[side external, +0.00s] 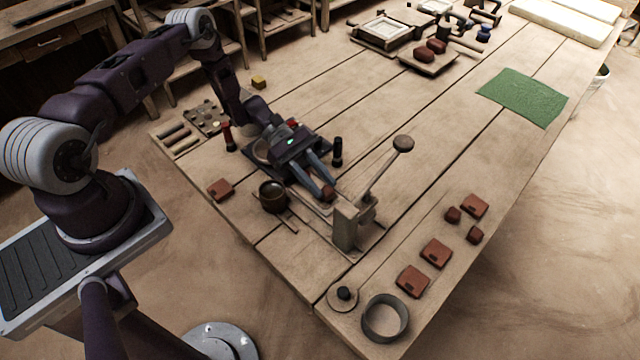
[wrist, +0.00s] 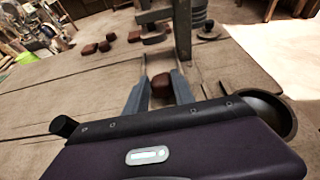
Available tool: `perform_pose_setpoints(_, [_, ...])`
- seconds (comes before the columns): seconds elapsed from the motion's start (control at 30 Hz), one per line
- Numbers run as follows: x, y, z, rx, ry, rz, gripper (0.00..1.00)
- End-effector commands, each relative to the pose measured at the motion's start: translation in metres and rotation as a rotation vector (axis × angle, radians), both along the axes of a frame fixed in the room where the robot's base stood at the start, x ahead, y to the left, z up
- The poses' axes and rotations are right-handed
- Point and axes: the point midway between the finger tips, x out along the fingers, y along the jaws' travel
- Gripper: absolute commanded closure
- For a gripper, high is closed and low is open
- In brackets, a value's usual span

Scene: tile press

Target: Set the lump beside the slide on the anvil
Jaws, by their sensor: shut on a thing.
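My gripper (side external: 324,190) is shut on a small red-brown clay lump (side external: 328,195), low in front of the press. In the wrist view the lump (wrist: 160,86) sits between the two grey fingers. The press (side external: 346,228) is a pale upright block with a long lever (side external: 379,172) raised to a dark round knob. In the wrist view the press frame (wrist: 183,30) stands just beyond the lump, slightly right. Pale rails, perhaps the slide (side external: 312,206), run toward the press under my fingers. The anvil cannot be made out clearly. Whether the lump touches anything below is unclear.
A black cylinder (side external: 337,150) stands beyond my gripper. Several tiles and lumps (side external: 453,215) and a metal ring (side external: 385,318) are at right. The middle table is clear toward the green cloth (side external: 523,97).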

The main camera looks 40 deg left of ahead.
Motion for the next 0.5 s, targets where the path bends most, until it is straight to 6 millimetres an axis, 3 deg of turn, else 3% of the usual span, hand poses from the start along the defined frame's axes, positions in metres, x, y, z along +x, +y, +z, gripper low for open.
perform_pose_setpoints(0.27, [0.0000,0.0002,-0.0097,0.001,-0.002,-0.001,1.00])
perform_pose_setpoints(0.3, [0.0000,0.0003,-0.0097,0.001,-0.001,-0.002,0.62])
perform_pose_setpoints(0.37, [-0.0001,0.0002,-0.0097,0.001,-0.001,-0.002,0.50])
perform_pose_setpoints(0.5, [-0.0002,0.0001,-0.0094,0.000,-0.001,-0.002,0.48])
